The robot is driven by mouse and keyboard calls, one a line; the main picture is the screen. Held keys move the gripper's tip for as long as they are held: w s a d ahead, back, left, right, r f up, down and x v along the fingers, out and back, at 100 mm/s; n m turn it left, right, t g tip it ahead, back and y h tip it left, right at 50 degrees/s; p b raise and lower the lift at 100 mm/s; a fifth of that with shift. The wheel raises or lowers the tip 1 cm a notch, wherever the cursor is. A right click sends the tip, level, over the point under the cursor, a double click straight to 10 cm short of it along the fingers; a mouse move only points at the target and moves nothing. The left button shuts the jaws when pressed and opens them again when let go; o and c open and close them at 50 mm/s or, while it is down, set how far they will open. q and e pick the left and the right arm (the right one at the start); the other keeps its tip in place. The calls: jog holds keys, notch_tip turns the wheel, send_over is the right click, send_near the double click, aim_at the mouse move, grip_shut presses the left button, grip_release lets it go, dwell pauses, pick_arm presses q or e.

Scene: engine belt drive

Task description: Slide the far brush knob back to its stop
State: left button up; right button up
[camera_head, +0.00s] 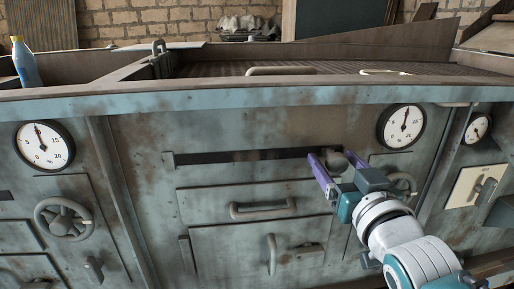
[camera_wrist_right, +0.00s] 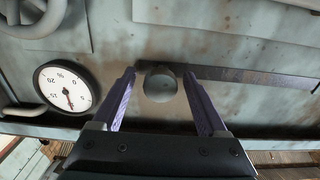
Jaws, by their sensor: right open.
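The grey round brush knob (camera_head: 336,162) sits at the right end of a long dark horizontal slot (camera_head: 240,156) in the machine's front panel. In the right wrist view the knob (camera_wrist_right: 160,83) shows as a round end face between my fingers. My right gripper (camera_head: 338,166) is open, with one purple finger on each side of the knob. In the right wrist view my right gripper (camera_wrist_right: 160,85) shows a gap between each finger and the knob. My left gripper is not in view.
A dial gauge (camera_head: 402,126) and a handwheel (camera_head: 401,185) are close to my right gripper. A drawer handle (camera_head: 263,209) lies below the slot. Another gauge (camera_head: 44,146) and handwheel (camera_head: 63,219) are at left. A blue bottle (camera_head: 25,62) stands on top.

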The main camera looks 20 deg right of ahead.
jog(key=shift+s, duration=0.15)
jog(key=shift+c, duration=1.1)
grip_shut()
